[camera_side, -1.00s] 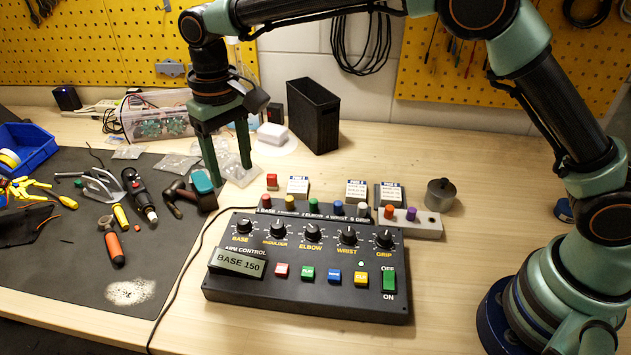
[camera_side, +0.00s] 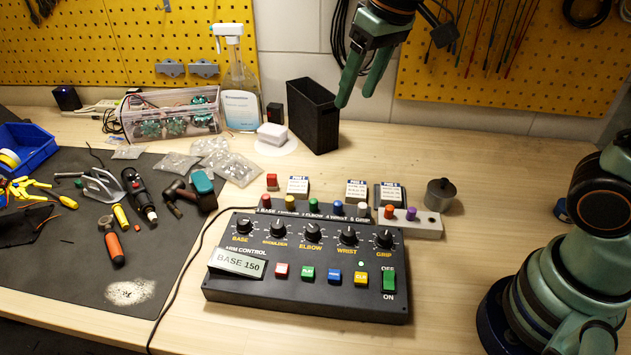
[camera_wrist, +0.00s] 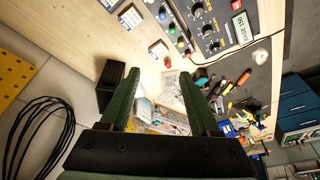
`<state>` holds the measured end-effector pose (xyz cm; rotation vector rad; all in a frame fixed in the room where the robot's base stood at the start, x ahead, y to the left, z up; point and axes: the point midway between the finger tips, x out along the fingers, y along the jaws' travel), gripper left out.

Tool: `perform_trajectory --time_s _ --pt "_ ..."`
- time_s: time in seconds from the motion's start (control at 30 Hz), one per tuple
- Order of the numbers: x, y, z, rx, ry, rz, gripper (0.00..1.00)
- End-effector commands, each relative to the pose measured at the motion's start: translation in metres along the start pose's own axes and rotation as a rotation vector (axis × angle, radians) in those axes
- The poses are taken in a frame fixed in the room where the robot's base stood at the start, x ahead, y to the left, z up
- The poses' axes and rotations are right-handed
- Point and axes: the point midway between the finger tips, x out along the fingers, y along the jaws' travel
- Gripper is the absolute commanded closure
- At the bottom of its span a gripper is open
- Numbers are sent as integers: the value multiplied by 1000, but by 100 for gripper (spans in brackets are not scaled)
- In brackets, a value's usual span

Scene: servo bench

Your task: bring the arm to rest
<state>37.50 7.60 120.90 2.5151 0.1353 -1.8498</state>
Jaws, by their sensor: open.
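My gripper (camera_side: 361,82) hangs high above the back of the bench in the side view, near the wall, with its two green fingers apart and nothing between them. It is up and to the right of the black bin (camera_side: 314,115). In the wrist view my gripper (camera_wrist: 160,92) shows its two fingers spread, with only the bench far beyond them. The black control box (camera_side: 310,265) lies flat at the front middle, its display reading BASE 150. It also shows at the top of the wrist view (camera_wrist: 222,52).
A spray bottle (camera_side: 240,95) and a clear box of parts (camera_side: 170,115) stand at the back left. Several tools lie on the dark mat (camera_side: 75,270). A grey weight (camera_side: 440,194) stands right of the coloured pegs. The bench at the back right is clear.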

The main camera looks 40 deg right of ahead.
Motion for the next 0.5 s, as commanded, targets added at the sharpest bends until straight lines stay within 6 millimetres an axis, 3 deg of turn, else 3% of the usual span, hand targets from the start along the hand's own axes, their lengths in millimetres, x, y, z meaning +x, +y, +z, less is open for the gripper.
perform_trajectory --time_s 0.2,0.5 --pt "-12 41 49 35 100 27 37" --pt "-6 67 94 58 182 62 37"
